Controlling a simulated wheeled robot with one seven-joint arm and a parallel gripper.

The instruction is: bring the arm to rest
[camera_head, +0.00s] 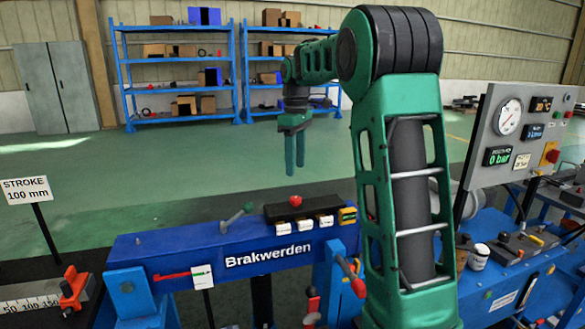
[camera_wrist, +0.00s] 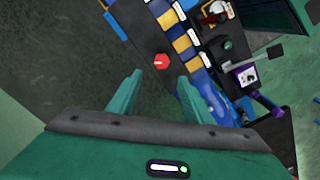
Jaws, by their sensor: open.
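My green arm rises at the right of the head view, bends at a black joint, and reaches back to the left. My gripper (camera_head: 290,172) hangs from its end with the fingers pointing down, above the blue beam marked Brakwerden (camera_head: 190,246) and apart from it. In the wrist view my gripper (camera_wrist: 160,88) shows two green fingers spread apart with nothing between them. A red knob (camera_wrist: 162,61) lies beyond the fingertips in the wrist view. The red knob also shows in the head view (camera_head: 295,201), on a black block on the beam.
A panel with a gauge (camera_head: 509,117) stands at the right above a blue bench. A STROKE 100 mm sign (camera_head: 26,190) and a scale with a red slider (camera_head: 75,287) are at the left. Blue shelves (camera_head: 178,90) stand far back. Open green floor lies between.

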